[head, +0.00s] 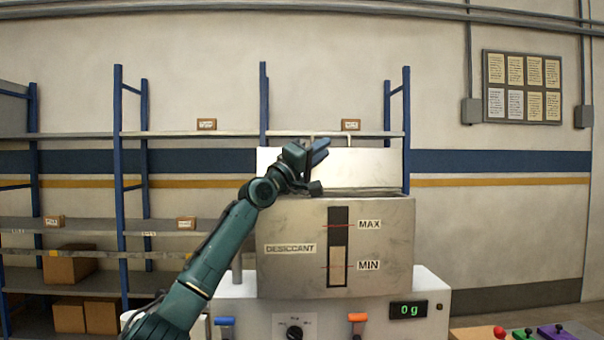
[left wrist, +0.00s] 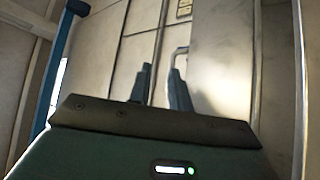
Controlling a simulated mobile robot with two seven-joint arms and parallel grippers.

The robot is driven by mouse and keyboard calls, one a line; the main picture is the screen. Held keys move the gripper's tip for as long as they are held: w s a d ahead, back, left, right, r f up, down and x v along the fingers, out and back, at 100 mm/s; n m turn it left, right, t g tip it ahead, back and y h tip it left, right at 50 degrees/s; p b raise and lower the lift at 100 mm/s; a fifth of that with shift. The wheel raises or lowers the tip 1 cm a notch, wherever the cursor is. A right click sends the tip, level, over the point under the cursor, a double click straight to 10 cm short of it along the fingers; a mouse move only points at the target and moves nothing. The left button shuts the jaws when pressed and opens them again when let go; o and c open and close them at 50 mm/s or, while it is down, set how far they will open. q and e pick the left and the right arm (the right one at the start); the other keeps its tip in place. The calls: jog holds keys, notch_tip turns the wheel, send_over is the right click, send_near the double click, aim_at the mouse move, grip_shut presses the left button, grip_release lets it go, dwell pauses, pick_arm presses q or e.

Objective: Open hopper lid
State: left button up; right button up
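The hopper (head: 290,270) is a grey metal box labelled DESICCANT, with a MAX/MIN level window in its front. Its lid (head: 370,170) stands raised as a pale upright panel behind the top opening; it also shows in the left wrist view (left wrist: 225,60). A thin bar handle (left wrist: 178,52) shows at the lid's edge, close to one fingertip. My left gripper (head: 318,165) is above the hopper's top, in front of the lid's left part. Its fingers (left wrist: 161,75) are apart, with nothing seen held between them. Whether a finger touches the lid or handle is unclear. My right gripper is out of view.
Below the hopper is a white machine body (head: 260,315) with a knob (head: 294,328), blue and orange levers and a display (head: 408,310) reading 0 g. Blue-framed shelves (head: 200,225) with boxes stand behind. Coloured controls (head: 500,332) sit at the lower right.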

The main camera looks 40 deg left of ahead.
pick_arm(q)
jog(key=b+v, duration=0.3)
jog(key=v, duration=0.4)
jog(key=shift+s+f, duration=0.1)
jog(key=shift+s, duration=0.05)
